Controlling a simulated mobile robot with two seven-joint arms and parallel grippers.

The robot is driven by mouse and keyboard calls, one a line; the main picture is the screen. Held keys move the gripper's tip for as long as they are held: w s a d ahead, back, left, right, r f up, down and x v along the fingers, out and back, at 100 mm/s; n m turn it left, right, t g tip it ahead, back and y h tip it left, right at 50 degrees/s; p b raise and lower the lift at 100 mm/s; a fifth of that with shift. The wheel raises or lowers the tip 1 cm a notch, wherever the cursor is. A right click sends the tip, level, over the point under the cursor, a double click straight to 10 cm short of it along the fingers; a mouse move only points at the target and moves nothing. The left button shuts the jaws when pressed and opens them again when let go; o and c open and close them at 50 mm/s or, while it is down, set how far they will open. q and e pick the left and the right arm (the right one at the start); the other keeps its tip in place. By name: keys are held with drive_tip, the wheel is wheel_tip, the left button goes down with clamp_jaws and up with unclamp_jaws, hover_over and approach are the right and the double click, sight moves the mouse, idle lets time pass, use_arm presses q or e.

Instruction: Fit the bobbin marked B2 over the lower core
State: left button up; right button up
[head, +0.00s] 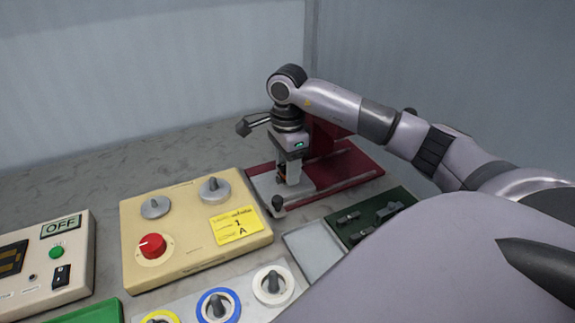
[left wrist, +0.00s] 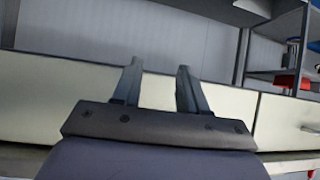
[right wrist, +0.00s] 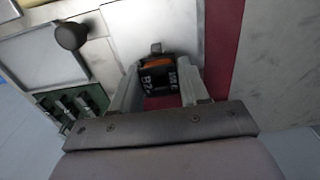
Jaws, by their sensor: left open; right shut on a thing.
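The bobbin marked B2 (right wrist: 158,76) is black with an orange band and white lettering. My right gripper (right wrist: 160,70) is shut on it, one finger on each side. In the head view this gripper (head: 291,178) points down over the grey plate of the red fixture (head: 345,165), and only a bit of the bobbin (head: 281,173) shows. In the right wrist view a small grey metal piece (right wrist: 155,48) stands just beyond the bobbin; I cannot tell whether it is the lower core or whether they touch. My left gripper (left wrist: 156,75) is open and empty, facing pale drawer fronts.
A black knob (head: 278,203) stands at the plate's near corner. A green tray (head: 375,219) with dark parts lies right of it. A beige control box (head: 190,250) stands to the left, an OFF-labelled unit (head: 45,265) further left.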

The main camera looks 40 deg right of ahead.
drive_tip(key=shift+f, duration=0.4)
drive_tip(key=o, duration=0.9)
wheel_tip(320, 180, up, 7)
drive_tip(key=shift+r, duration=0.15)
drive_tip(key=shift+s, duration=0.1)
